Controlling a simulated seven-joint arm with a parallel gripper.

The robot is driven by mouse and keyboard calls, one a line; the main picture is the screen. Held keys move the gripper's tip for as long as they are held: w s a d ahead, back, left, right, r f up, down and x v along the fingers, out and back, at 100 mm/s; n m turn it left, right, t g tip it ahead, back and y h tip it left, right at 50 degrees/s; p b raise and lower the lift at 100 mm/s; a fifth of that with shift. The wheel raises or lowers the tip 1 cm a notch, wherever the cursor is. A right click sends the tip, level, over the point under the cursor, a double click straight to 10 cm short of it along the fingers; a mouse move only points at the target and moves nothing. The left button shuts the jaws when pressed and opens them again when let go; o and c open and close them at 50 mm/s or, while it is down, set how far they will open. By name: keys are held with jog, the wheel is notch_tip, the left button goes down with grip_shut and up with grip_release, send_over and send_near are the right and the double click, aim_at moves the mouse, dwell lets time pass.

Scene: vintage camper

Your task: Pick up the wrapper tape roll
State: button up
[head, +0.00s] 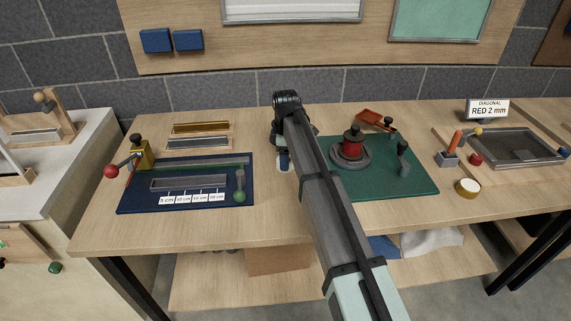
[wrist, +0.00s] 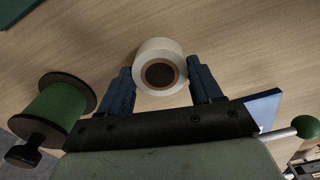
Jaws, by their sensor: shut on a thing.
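The wrapper tape roll (wrist: 158,46) is white with a brown ring around a dark core. In the wrist view it sits between the two blue fingers of my gripper (wrist: 161,80), which are shut on it from both sides. Pale wood shows around and beyond the roll. In the head view my gripper (head: 284,160) is low over the middle of the bench, between the blue and green mats. My arm hides most of it and the roll there. I cannot tell whether the roll touches the bench.
A green spool (wrist: 62,104) with dark flanges is close left in the wrist view. The green mat (head: 400,185) holds a red spool (head: 353,144). Bare wood lies along the bench front.

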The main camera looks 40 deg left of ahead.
jog(key=shift+c, duration=1.1)
